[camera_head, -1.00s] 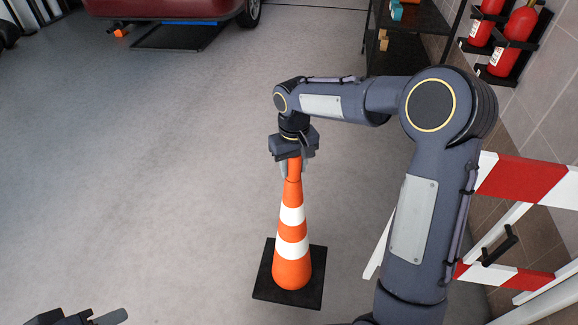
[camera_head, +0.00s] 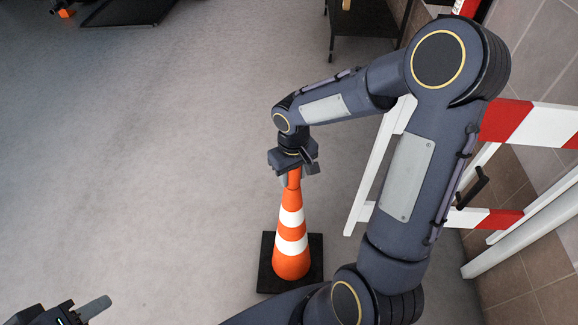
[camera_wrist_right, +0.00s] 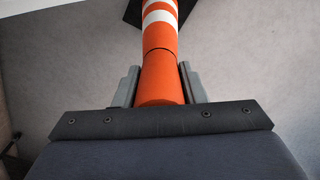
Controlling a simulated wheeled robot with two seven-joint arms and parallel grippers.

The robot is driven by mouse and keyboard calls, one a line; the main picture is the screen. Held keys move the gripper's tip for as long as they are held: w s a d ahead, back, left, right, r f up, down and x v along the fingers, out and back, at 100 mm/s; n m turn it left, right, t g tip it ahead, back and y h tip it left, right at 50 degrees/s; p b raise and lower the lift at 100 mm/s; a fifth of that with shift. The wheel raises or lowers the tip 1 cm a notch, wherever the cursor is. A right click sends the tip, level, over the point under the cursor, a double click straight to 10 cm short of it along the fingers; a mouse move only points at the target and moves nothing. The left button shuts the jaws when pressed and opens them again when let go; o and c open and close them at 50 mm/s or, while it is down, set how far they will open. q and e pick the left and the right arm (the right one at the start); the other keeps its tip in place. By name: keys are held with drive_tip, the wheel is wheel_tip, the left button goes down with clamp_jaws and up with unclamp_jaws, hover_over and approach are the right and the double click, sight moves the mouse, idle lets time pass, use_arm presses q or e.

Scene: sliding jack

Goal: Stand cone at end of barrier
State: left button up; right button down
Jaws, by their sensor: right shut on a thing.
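The orange cone (camera_head: 291,235) with white bands stands upright on its square black base (camera_head: 264,275), in the middle of the head view. My right gripper (camera_head: 291,175) is shut on the cone's top from above. In the right wrist view the two grey fingers flank the cone's orange tip (camera_wrist_right: 160,80). The red and white barrier (camera_head: 545,124) stands to the right, partly hidden behind my right arm. One white leg of it (camera_head: 372,175) shows left of the arm, a short way from the cone. My left gripper (camera_head: 85,312) is only partly in view at the bottom left.
A tiled wall (camera_head: 530,55) runs along the right side. A dark shelf (camera_head: 362,18) stands at the back. A black mat or tray (camera_head: 128,12) lies at the far left. The grey floor (camera_head: 150,150) left of the cone is clear.

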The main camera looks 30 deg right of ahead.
drive_tip(key=shift+w+f, duration=0.1)
drive_tip(key=shift+f, duration=1.05)
drive_tip(key=shift+f+b, duration=0.2)
drive_tip(key=shift+b, duration=0.15)
drive_tip(key=c, duration=0.9)
unclamp_jaws()
